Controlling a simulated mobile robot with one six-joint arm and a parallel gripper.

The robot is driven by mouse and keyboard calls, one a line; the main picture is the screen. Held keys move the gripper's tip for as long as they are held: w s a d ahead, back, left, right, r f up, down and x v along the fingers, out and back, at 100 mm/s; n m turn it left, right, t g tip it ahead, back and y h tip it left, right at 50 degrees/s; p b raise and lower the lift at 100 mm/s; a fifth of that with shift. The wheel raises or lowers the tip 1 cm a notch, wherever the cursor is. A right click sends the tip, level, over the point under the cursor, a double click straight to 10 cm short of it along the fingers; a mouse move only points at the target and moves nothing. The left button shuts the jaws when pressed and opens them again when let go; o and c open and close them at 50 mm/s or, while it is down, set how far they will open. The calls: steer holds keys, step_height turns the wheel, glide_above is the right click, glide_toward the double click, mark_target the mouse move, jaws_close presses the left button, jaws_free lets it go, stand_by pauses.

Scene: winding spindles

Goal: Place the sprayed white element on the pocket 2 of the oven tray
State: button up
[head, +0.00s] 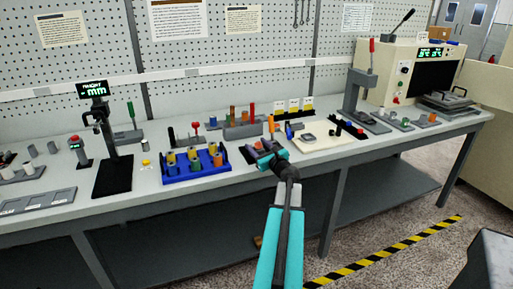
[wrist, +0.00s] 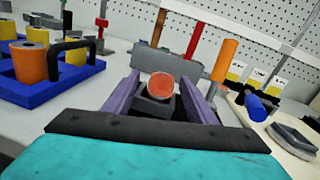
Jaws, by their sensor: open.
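My gripper (head: 263,151) is low over the front of the bench, just right of the blue rack. In the wrist view its two purple fingers (wrist: 165,98) are open. A dark grey block (wrist: 153,106) with a round orange-red top (wrist: 160,86) shows between the fingers; I cannot tell whether they touch it. A dark flat tray with a handle (head: 447,102), which may be the oven tray, lies in front of the cream oven (head: 408,75) at the right. Its pockets are too small to tell apart. I cannot make out a sprayed white element.
A blue rack (head: 172,178) holds several orange and yellow cylinders; it also shows in the wrist view (wrist: 85,72). A cream board (head: 318,147) lies to the right, with a blue cylinder (wrist: 256,108) near it. A lever press (head: 362,100) stands before the oven.

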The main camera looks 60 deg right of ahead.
steer(key=c, duration=1.2)
steer(key=shift+r, duration=0.1)
